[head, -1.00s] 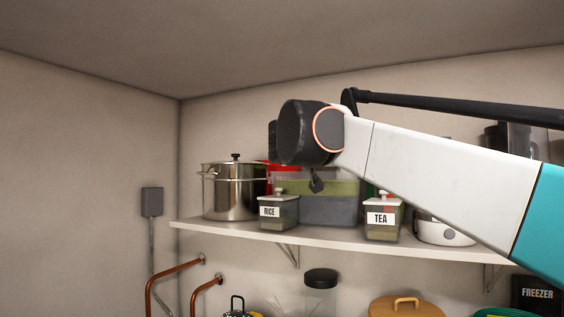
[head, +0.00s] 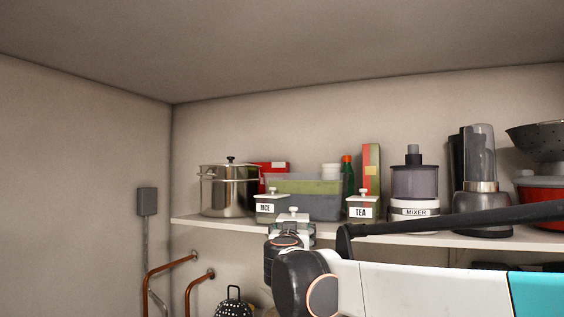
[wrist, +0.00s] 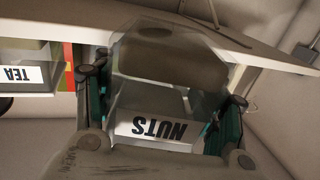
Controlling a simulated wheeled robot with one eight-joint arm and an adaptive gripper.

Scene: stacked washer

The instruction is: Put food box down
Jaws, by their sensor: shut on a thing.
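A clear food box (wrist: 165,98) with a white NUTS label sits between the two fingers of my gripper (wrist: 163,90) in the wrist view, its label upside down there. In the head view my gripper (head: 291,228) is just below and in front of the shelf edge, with the box's pale lid and knob (head: 293,214) showing at its top. My wrist hides most of the box in that view. The shelf (head: 205,223) holds a RICE box (head: 268,209) behind and left of my gripper, and a TEA box (head: 362,208) to the right.
A steel pot (head: 229,190) stands at the shelf's left end. A large see-through bin (head: 312,197) is behind the food boxes. A mixer (head: 414,185) and blender (head: 480,165) stand farther right. Copper pipes (head: 165,268) run below left. Some shelf front shows between RICE and TEA.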

